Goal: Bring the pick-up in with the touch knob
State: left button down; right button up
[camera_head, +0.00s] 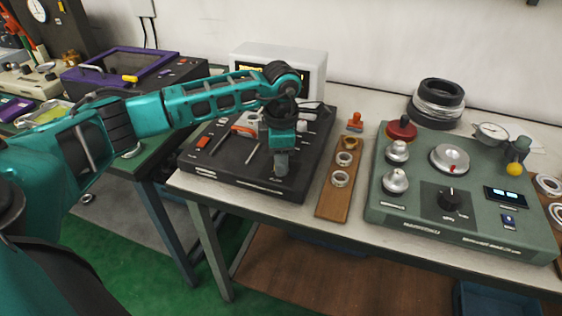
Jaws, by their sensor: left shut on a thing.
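My left gripper (281,162) points down over the right part of a dark panel-like unit (225,178). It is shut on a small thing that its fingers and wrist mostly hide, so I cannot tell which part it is. On the green bench unit (410,222), a dark green post (517,148) with a yellow ball-like knob (514,169) stands at the right end. I cannot tell for sure which part is the pick-up or the touch knob. A black pointer knob (452,198) sits at the front. My right gripper is not in view.
A wooden strip (327,204) with rings lies between the two units. A red-topped knob (401,128), metal domes (395,180) and a round plate (449,159) stand up from the green unit. Black rings (438,100) are stacked behind it. A white box stands behind my wrist.

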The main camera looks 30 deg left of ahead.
pick_arm(q)
jog(key=shift+m, duration=0.9)
jog(key=shift+m+b, duration=0.3)
jog(key=shift+b, duration=0.05)
jog(key=c, duration=0.8)
grip_release()
jog(key=shift+r, duration=0.1)
jog(key=r, duration=1.3)
jog(key=shift+s+d+p, duration=0.1)
jog(key=shift+s+p, duration=0.15)
jog(key=shift+p, duration=0.05)
jog(key=shift+f, duration=0.15)
